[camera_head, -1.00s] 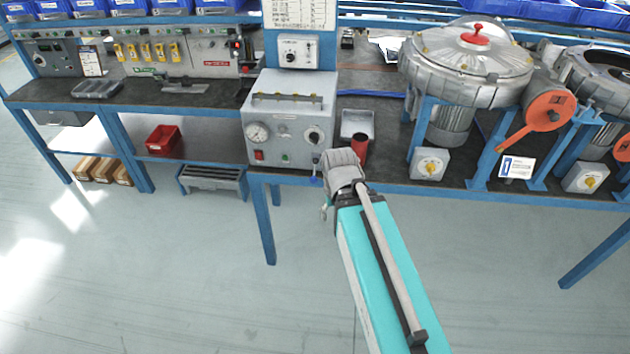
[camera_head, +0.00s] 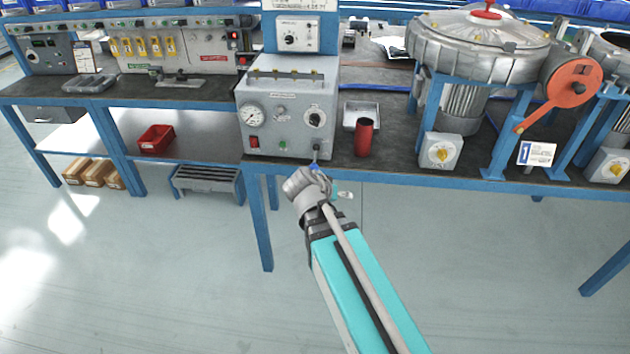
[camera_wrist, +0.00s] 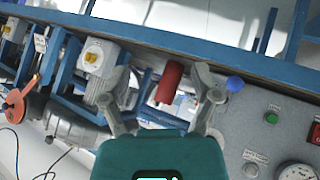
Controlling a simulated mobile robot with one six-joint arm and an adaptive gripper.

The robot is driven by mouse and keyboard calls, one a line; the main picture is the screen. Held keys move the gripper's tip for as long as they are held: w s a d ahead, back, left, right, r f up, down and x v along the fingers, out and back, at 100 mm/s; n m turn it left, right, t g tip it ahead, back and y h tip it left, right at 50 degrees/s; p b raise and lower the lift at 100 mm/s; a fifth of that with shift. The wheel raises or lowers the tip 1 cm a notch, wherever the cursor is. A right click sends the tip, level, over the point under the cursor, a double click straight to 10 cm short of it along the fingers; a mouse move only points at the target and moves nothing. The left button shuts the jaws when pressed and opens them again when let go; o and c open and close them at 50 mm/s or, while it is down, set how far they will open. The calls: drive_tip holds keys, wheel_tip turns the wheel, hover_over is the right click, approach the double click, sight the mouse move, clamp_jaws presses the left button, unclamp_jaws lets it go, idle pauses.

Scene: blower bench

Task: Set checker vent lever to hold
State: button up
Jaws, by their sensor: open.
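The checker (camera_head: 288,90) is a grey box at the bench's front edge, with a gauge, a dark knob and red and green buttons. Its vent lever shows a blue tip (camera_head: 315,165) at the panel's lower right. The lever's setting is not readable. In the wrist view the blue knob (camera_wrist: 235,83) lies just right of the right finger, outside the jaws. My gripper (camera_wrist: 160,82) is open and empty, and the red cylinder appears between its fingers, further off. In the head view my wrist is in front of and below the checker's lower right corner, partly hiding the gripper.
A red cylinder (camera_head: 364,137) stands on the bench right of the checker, before a grey tray (camera_head: 375,112). A switch box with a yellow knob (camera_head: 440,150) and a large blower (camera_head: 480,45) are further right. The blue bench edge (camera_head: 400,178) runs close to my gripper.

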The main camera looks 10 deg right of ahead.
drive_tip(key=w+a+f+m+t+h+b, duration=0.1)
drive_tip(key=w+a+f+t+h+b, duration=0.15)
drive_tip(key=w+f+t+b, duration=0.4)
drive_tip(key=t+b, duration=0.4)
drive_tip(key=b, duration=0.6)
approach(312, 171)
drive_tip(key=v, duration=0.2)
drive_tip(key=shift+r+n+g+y, duration=0.25)
drive_tip(key=shift+r+n, duration=0.05)
drive_tip(key=shift+r, duration=0.1)
drive_tip(key=x, duration=1.3)
drive_tip(key=shift+w+d, duration=0.25)
drive_tip(key=shift+w, duration=0.05)
clamp_jaws()
